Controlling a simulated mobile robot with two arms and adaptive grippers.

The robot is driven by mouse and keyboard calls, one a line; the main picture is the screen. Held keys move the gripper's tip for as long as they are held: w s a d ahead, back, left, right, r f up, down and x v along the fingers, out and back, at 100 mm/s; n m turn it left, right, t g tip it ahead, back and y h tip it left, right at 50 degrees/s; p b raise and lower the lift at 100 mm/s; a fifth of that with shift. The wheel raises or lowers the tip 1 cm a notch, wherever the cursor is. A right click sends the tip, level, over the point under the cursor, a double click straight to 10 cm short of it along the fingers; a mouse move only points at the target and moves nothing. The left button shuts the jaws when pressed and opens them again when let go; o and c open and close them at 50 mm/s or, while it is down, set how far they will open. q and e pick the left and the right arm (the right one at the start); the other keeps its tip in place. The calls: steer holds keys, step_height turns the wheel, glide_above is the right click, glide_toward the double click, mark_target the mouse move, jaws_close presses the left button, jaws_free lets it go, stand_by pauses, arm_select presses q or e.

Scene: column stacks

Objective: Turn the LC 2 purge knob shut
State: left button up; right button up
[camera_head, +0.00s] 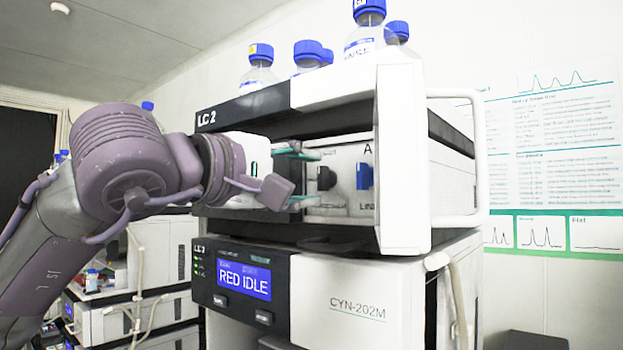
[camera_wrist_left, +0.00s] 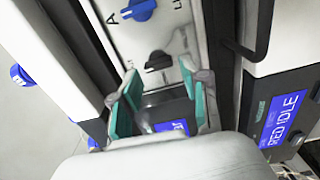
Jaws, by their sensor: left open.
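The LC 2 module (camera_head: 211,119) has an open recess with a pale panel. On the panel are a black knob (camera_head: 326,178) and, to its right, a blue knob (camera_head: 364,176) by a letter A. I cannot read which one is marked purge. The wrist view also shows the black knob (camera_wrist_left: 157,62) and the blue knob (camera_wrist_left: 138,10). My left gripper (camera_head: 303,176) is open and empty, its teal-padded fingers pointing at the panel in front of the black knob. In the wrist view its fingers (camera_wrist_left: 161,88) stand apart, short of the black knob. My right gripper is not in view.
A white door frame (camera_head: 403,150) with a handle stands right of the recess. Several blue-capped bottles (camera_head: 260,70) stand on top. Below is a unit with a blue RED IDLE display (camera_head: 244,281). A poster (camera_head: 545,150) hangs on the wall at right.

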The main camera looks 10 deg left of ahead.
arm_select(q)
steer(key=v, duration=1)
steer(key=shift+s, duration=0.1)
